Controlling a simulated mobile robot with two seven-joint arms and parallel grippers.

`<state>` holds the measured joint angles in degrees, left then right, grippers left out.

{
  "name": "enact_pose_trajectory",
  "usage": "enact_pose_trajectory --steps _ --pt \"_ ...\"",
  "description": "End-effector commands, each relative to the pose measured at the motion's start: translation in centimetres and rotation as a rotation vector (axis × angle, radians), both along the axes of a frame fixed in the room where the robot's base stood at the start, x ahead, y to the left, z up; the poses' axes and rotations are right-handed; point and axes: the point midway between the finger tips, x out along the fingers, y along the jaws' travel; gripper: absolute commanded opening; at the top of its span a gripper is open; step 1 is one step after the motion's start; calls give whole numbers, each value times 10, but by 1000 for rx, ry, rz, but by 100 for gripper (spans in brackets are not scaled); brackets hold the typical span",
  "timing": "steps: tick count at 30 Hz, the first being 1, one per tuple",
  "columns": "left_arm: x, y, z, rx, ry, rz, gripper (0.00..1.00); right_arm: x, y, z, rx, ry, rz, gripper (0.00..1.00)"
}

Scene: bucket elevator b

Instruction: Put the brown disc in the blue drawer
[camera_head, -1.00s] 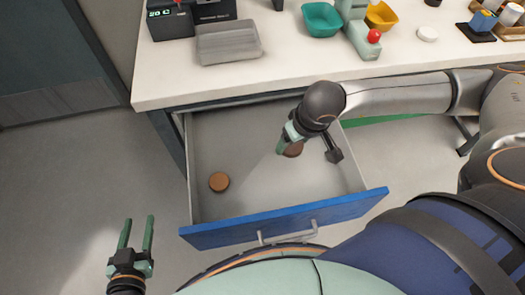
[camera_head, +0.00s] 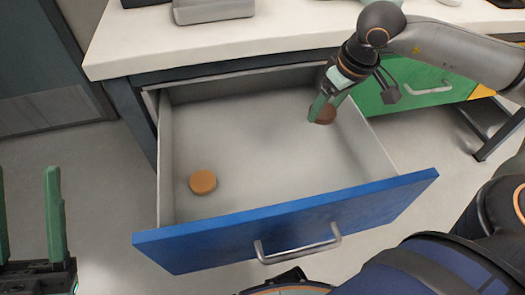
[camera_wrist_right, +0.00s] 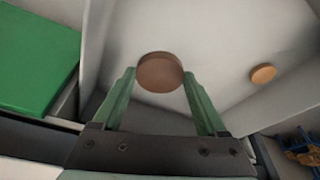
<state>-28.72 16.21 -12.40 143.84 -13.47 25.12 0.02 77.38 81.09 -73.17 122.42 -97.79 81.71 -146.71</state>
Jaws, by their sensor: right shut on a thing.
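The blue drawer (camera_head: 290,222) stands pulled open, with a grey interior. My right gripper (camera_head: 322,103) points down at its back right corner and is shut on a dark brown disc (camera_head: 325,115). The right wrist view also shows this brown disc (camera_wrist_right: 158,72) between the fingertips. I cannot tell whether it touches the drawer floor. A lighter, orange-brown disc (camera_head: 203,182) lies flat on the drawer floor at the left, and it shows in the right wrist view (camera_wrist_right: 263,73). My left gripper (camera_head: 26,172) is open and empty, left of the drawer.
The white worktop (camera_head: 250,38) runs above the drawer, with a grey tray (camera_head: 213,10) at its edge. A green drawer front (camera_head: 430,92) with a handle is to the right of the open drawer. The middle of the open drawer is clear.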

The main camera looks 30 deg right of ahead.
Motion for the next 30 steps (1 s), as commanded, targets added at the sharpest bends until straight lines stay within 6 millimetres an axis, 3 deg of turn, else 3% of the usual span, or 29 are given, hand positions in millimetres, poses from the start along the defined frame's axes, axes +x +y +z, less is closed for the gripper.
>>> enact_pose_trajectory --steps 11,15,26,30 --pt "1 -2 -20 -14 14 -19 50 45 73 -38 -1 -2 7 17" --pt "1 -2 -30 -23 23 -30 50 56 91 -66 -1 1 5 17" --pt "2 -3 -39 -33 33 -41 50 69 111 -93 0 0 1 17" --pt "2 -3 -50 -42 42 -46 50 71 113 -115 -2 1 -1 17"
